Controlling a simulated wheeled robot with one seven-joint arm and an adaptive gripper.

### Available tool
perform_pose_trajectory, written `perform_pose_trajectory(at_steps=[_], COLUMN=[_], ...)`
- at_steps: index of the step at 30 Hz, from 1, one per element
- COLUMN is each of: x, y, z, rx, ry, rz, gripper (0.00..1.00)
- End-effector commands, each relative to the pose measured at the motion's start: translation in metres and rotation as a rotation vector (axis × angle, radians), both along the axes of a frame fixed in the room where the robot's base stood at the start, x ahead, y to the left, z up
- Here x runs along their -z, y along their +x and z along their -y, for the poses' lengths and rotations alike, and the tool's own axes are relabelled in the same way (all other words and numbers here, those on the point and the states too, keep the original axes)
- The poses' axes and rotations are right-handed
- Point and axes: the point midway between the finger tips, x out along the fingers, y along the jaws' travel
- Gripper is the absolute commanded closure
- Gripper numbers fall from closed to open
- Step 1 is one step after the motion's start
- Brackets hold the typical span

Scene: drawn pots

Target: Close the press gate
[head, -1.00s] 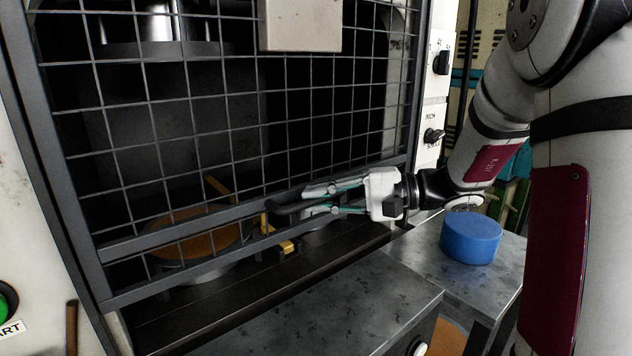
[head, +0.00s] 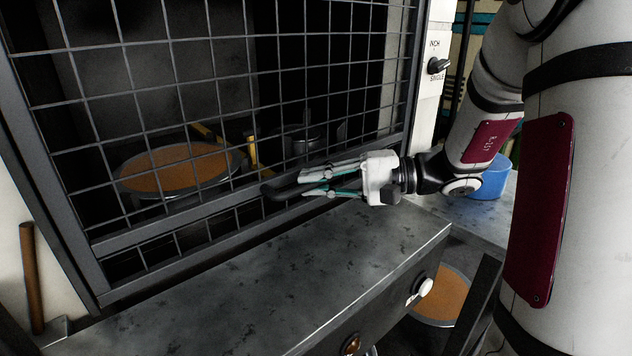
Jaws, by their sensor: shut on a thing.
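The press gate (head: 95,246) is a dark-framed wire mesh panel across the press opening. Its bottom rail sits low, near the metal bench top, and I cannot tell whether a gap is left beneath it. A black handle (head: 277,193) sticks out from the gate's lower crossbar. My gripper (head: 290,187) reaches in from the right, shut on the handle. The fingers cover part of the handle. Behind the mesh, a round pan with an orange-brown top (head: 170,168) shows inside the press.
A worn metal bench (head: 300,255) with drawers stands in front of the gate. A blue cylinder (head: 490,180) sits on a surface at right, partly behind my arm. A control panel with a knob (head: 438,65) is right of the gate. A brown rod (head: 31,280) stands at left.

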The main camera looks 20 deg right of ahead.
Motion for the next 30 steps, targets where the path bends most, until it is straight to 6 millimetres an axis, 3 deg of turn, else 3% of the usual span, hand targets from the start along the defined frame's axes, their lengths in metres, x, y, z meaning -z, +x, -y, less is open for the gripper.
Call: perform_pose_trajectory(at_steps=[6, 7, 9, 10, 21, 30], x=[0.008, 0.008, 0.008, 0.008, 0.004, -0.003], y=[-0.001, -0.001, -0.001, -0.001, -0.003, -0.025], z=[0.001, 0.001, 0.001, 0.001, 0.005, 0.052], rx=[0.001, 0.001, 0.002, 0.002, 0.003, 0.006], ry=[-0.010, -0.010, -0.010, -0.010, -0.006, -0.008], rz=[-0.015, -0.015, -0.016, -0.015, -0.009, -0.011], gripper=[1.00, 0.85, 0.70, 0.67, 0.67, 0.67])
